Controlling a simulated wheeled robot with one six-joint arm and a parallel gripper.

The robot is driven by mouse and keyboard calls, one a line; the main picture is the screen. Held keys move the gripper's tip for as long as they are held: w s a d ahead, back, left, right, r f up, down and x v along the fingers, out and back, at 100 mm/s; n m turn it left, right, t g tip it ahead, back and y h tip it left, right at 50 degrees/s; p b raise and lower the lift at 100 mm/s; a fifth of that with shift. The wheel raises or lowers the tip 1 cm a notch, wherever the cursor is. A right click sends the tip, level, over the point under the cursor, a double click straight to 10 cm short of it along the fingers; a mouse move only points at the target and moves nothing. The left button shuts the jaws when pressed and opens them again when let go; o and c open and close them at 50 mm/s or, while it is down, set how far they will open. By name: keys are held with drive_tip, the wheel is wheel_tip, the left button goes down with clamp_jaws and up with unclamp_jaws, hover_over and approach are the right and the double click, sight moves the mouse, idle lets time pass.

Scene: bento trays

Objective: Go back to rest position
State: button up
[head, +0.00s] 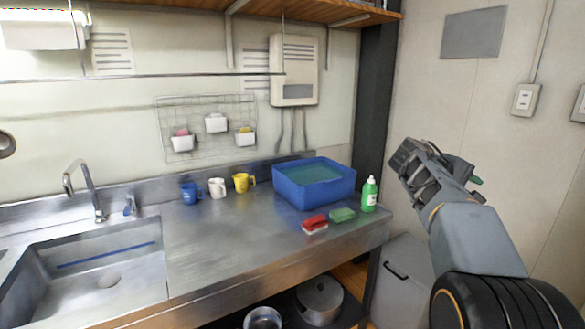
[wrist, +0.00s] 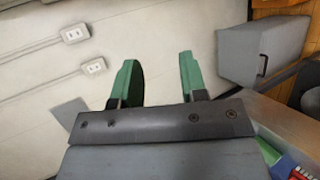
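My gripper (wrist: 157,75) shows in the wrist view with its two green fingers spread apart and nothing between them, so it is open and empty. In the head view my arm is raised at the right, and the gripper (head: 474,175) is folded back there beside the wall, right of the counter and above it. Its fingers are mostly hidden behind the wrist in that view.
A steel counter (head: 215,260) with a sink (head: 100,275) bears blue (head: 189,193), white (head: 217,188) and yellow (head: 241,183) mugs, a blue tub (head: 305,197), red brush (head: 314,223), green sponge (head: 342,215) and green bottle (head: 369,195). A grey bin (head: 405,290) stands right of it.

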drive_tip(key=s+a+f+m+t+y+p, duration=0.1)
drive_tip(key=s+a+f+y+p, duration=0.1)
drive_tip(key=s+a+f+y, duration=0.45)
drive_tip(key=s+a+f+t+y+p, duration=0.1)
drive_tip(key=s+a+f+y+p, duration=0.15)
drive_tip(key=a+f, duration=0.6)
drive_tip(key=s+a+m+y+p, duration=0.1)
drive_tip(key=s+a+y+p, duration=0.2)
drive_tip(key=s+a, duration=0.6)
drive_tip(key=s+y, duration=0.1)
drive_tip(key=s, duration=0.1)
drive_tip(key=shift+s+a+f, duration=0.3)
